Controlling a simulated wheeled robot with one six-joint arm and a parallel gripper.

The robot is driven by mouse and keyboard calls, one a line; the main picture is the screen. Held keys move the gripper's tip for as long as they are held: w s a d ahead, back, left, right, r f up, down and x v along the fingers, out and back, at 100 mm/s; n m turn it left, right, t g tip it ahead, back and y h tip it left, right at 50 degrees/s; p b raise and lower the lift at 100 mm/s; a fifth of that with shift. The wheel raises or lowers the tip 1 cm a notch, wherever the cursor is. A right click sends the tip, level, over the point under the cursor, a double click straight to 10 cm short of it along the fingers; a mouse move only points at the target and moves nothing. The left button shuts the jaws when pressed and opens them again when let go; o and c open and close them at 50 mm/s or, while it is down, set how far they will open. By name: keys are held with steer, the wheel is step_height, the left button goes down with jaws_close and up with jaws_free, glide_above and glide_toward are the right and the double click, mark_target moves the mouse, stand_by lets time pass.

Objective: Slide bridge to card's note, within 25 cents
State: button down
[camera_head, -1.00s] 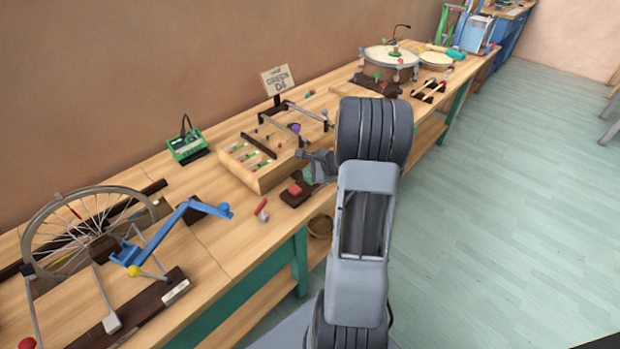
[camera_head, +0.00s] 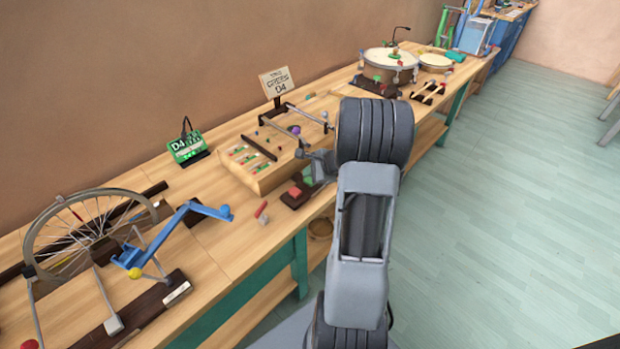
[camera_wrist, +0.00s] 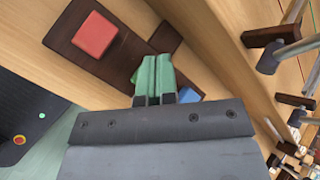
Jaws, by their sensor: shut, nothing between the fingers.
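The card (camera_head: 279,81) stands at the back of the bench; its lower lines read GREEN and D4. The wooden box (camera_head: 262,181) in front of it carries dark bars and small green, red and white pieces; which piece is the bridge is too small to tell. A green tuner (camera_head: 187,148) left of the box shows D4. My gripper (camera_head: 309,171) is at the box's front right, beside a red block (camera_head: 295,191) on a dark base. In the wrist view, my gripper's green fingertips (camera_wrist: 155,78) are together and empty, near the red block (camera_wrist: 95,35).
A spoked wheel (camera_head: 40,225) with a blue crank arm (camera_head: 190,208) stands at left. A small red-tipped stick (camera_head: 261,210) lies at the front edge. Drums (camera_head: 390,65) stand at the far end. A mallet-like stand (camera_wrist: 270,58) is at right in the wrist view.

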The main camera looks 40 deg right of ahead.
mark_target(310, 180)
steer(key=shift+r, duration=0.35)
steer(key=shift+r+p, duration=1.9)
steer(key=shift+r, duration=0.55)
stand_by(0.9)
